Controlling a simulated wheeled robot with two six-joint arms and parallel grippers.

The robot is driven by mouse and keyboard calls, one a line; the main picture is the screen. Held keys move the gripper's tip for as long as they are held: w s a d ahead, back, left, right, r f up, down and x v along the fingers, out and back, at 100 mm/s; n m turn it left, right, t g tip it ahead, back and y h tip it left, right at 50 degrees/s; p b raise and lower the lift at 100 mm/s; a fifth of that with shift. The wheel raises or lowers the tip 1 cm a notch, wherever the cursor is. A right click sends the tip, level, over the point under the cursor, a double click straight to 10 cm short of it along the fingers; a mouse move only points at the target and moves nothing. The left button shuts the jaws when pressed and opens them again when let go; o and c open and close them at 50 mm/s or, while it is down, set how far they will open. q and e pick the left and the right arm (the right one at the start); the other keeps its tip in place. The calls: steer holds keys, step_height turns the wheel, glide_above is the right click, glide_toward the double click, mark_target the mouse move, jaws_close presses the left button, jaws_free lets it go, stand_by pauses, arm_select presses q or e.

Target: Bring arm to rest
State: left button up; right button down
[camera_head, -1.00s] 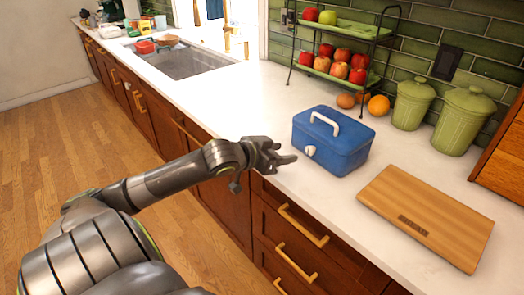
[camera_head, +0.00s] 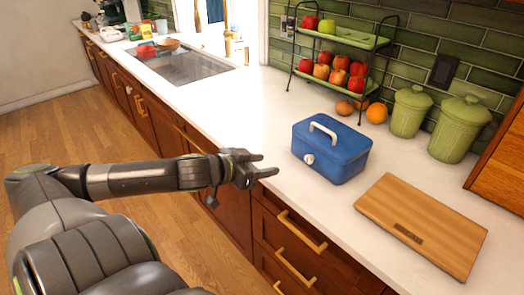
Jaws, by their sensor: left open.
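My left gripper (camera_head: 268,164) is open and empty. It hangs near the front edge of the white counter (camera_head: 240,108), to the left of a blue lunch box (camera_head: 343,162) and apart from it. My left arm comes in from the left, stretched out almost level in front of the wooden drawers. The blue box stands upright and closed on the counter, with a white handle and a white latch. My right gripper is not in the picture.
A wooden cutting board (camera_head: 422,220) lies right of the box. Green canisters (camera_head: 461,129), a two-tier apple rack (camera_head: 338,62) and an orange (camera_head: 377,113) stand behind. The wooden floor (camera_head: 65,140) is clear.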

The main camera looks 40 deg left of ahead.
arm_select(q)
steer(key=shift+a, duration=0.1)
steer(key=a+f+n+g+y, duration=0.1)
steer(key=a+f+n+y, duration=0.25)
steer(key=a+f, duration=1.05)
steer(key=s+f+g+y, duration=0.1)
steer(key=s+f, duration=0.3)
steer(key=f, duration=0.3)
steer(key=s+a+f+g+y, duration=0.1)
steer(key=s+f+g, duration=0.15)
steer(key=f, duration=0.55)
steer(key=s+f+g+y, duration=0.1)
steer(key=s+f, duration=0.3)
steer(key=f, duration=0.3)
steer(key=s+d+f+g+h, duration=0.1)
steer(key=s+d+f, duration=0.2)
steer(key=s+f, duration=0.35)
steer(key=s+d+f+g, duration=0.2)
steer(key=s+d+f, duration=0.25)
steer(key=f, duration=0.25)
steer(key=s+d+f+g+h, duration=0.1)
steer(key=s+d+f+g, duration=0.1)
steer(key=s+d+f, duration=0.3)
steer(key=s+d+f+m+g+h, duration=0.1)
steer(key=s+d+f, duration=0.4)
steer(key=s+d, duration=0.5)
steer(key=shift+s+d+f+g+h, duration=0.35)
steer(key=shift+s+d, duration=0.05)
steer(key=shift+d, duration=0.75)
